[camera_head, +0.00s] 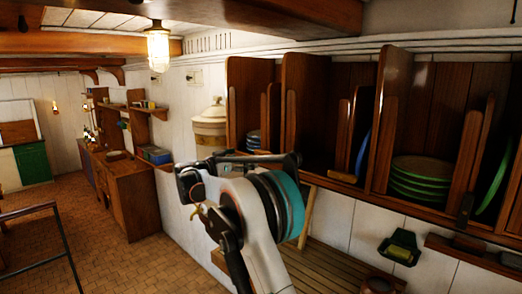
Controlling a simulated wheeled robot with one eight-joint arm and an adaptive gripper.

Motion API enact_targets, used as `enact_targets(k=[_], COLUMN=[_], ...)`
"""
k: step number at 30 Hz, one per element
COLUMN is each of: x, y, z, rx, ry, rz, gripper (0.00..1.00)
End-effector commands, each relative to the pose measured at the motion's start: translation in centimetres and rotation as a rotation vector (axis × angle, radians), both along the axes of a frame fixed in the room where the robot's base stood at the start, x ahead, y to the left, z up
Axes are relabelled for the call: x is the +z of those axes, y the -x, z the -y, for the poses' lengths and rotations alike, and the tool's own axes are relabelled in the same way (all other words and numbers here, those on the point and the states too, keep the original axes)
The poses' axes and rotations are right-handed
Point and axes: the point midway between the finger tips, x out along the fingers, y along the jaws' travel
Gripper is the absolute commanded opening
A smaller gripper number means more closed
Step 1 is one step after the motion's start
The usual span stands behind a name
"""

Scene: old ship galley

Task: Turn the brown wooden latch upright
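A small brown wooden latch (343,176) lies flat, lengthwise along the front edge of the plate rack, below a compartment in the middle of the view. A second, darker latch (465,208) stands upright on the same edge, further right. My gripper (240,162) is in front of the rack's left part, left of the flat latch and apart from it in the picture. I see it from behind, past my white arm with its teal ring. Its fingertips are hidden, so I cannot tell whether it is open or shut.
The wooden rack (390,120) holds green plates (420,177) and blue plates (254,140) between upright dividers. Below are a slatted wooden counter (345,262) and a wall-mounted dark green holder (400,247). A white lidded container (210,125) stands left of the rack. Tiled floor is open at left.

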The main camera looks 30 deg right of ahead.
Motion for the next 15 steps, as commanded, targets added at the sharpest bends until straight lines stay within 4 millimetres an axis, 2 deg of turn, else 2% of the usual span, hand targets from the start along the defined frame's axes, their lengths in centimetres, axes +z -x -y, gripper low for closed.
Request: enact_targets(k=[1,9,15], x=[0.2,0.2,0.2], y=[-0.3,-2.1,-3.2], z=[1.1,6.2,9.0], rx=[-0.003,-0.002,-0.001], ry=[0.0,-0.001,-0.001], rz=[0.0,-0.001,-0.001], gripper=[1.0,1.0,1.0])
